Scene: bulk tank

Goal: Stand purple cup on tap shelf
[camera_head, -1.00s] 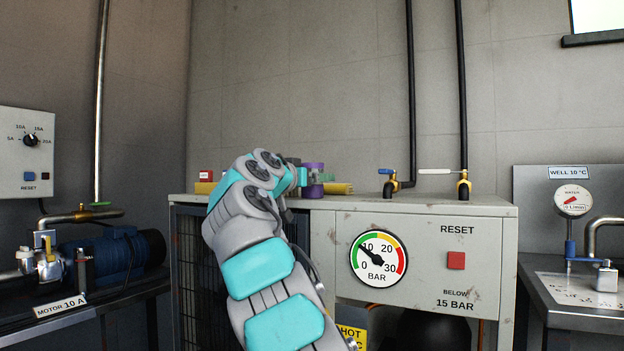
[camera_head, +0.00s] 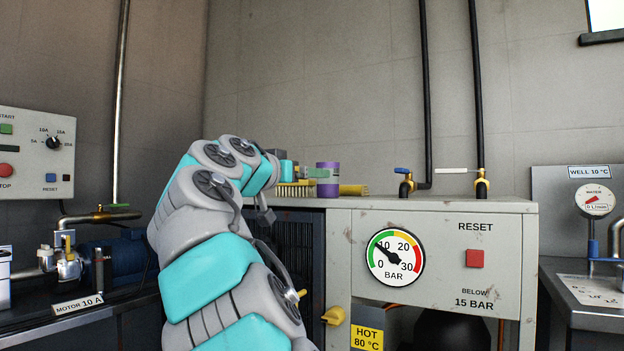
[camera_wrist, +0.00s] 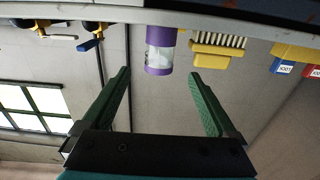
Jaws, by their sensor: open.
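The purple cup (camera_head: 328,179) stands on top of the grey cabinet in the head view, with a pale band around its middle. In the wrist view, which is upside down, the cup (camera_wrist: 161,50) lies ahead of the fingers, between their lines and apart from them. My gripper (camera_wrist: 160,75) is open and empty, with two green fingers spread wide. I cannot make out a tap shelf.
A yellow brush (camera_wrist: 219,50) stands close beside the cup. Blue- and white-handled valves (camera_head: 405,184) rise from the cabinet top (camera_head: 460,203). A water station (camera_head: 592,200) with a metal spout is at right.

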